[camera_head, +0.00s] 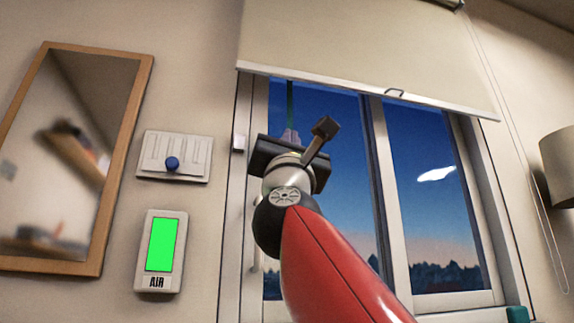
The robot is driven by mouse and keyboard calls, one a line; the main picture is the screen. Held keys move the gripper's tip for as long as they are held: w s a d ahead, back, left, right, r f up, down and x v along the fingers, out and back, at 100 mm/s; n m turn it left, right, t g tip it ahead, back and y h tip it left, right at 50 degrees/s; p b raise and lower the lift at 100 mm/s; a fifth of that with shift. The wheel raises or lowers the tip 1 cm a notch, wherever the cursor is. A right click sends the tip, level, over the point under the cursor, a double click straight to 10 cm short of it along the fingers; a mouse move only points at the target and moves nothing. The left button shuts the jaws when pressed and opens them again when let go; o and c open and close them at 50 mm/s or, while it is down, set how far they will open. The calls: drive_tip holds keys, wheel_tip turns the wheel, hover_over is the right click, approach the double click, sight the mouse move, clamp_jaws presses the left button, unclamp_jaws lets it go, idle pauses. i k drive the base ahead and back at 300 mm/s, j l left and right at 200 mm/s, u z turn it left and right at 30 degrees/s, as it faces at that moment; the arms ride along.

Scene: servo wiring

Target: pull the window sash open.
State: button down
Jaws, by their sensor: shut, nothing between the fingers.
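The window sash (379,190) is a pale frame around dark blue glass, on the left half of the window. Its left side runs down beside my wrist, and my arm covers part of its lower middle. A slim pale handle (257,245) shows low on its left side, partly hidden by my wrist. My gripper (290,134) points up and away in front of the sash's upper left part. Its fingers look close together and empty, above the handle and apart from it in the picture. I cannot tell whether they touch the sash or glass.
A roller blind (350,40) covers the window's top, with a pull (394,92) on its lower edge. Left are a mirror (147,90), a switch plate (150,150) with a blue knob and a green-screened AIR panel (143,285). A lampshade (558,165) is right.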

sight(252, 307)
drive_tip(key=k+j, duration=0.15)
drive_tip(key=k, duration=0.85)
